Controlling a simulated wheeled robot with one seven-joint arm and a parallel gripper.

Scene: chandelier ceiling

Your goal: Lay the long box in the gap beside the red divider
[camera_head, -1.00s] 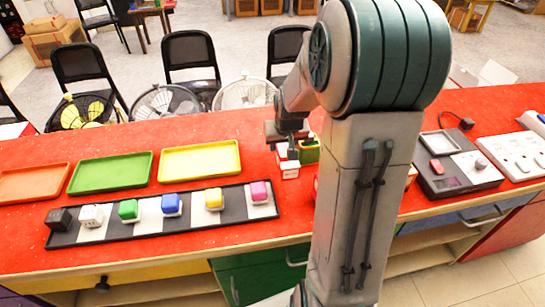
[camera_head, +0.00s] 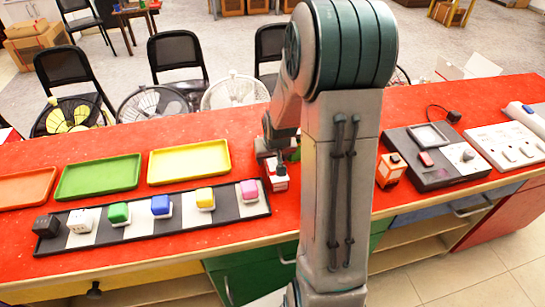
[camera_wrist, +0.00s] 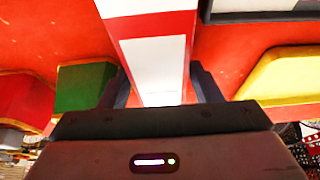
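The long box is red with white panels. In the wrist view it (camera_wrist: 152,62) runs between my gripper's fingers, which sit close against both sides. In the head view the box (camera_head: 277,176) stands just right of the striped strip, below my gripper (camera_head: 280,150); my gripper also shows in the wrist view (camera_wrist: 163,92). A green block (camera_wrist: 84,87) lies left of the box in the wrist view, with a red block (camera_wrist: 22,102) further left. I cannot tell whether that red block is the divider. My arm hides much of this area in the head view.
Orange (camera_head: 25,187), green (camera_head: 98,177) and yellow (camera_head: 188,162) trays lie at the left. A black-and-white strip (camera_head: 103,231) bears several coloured cubes.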

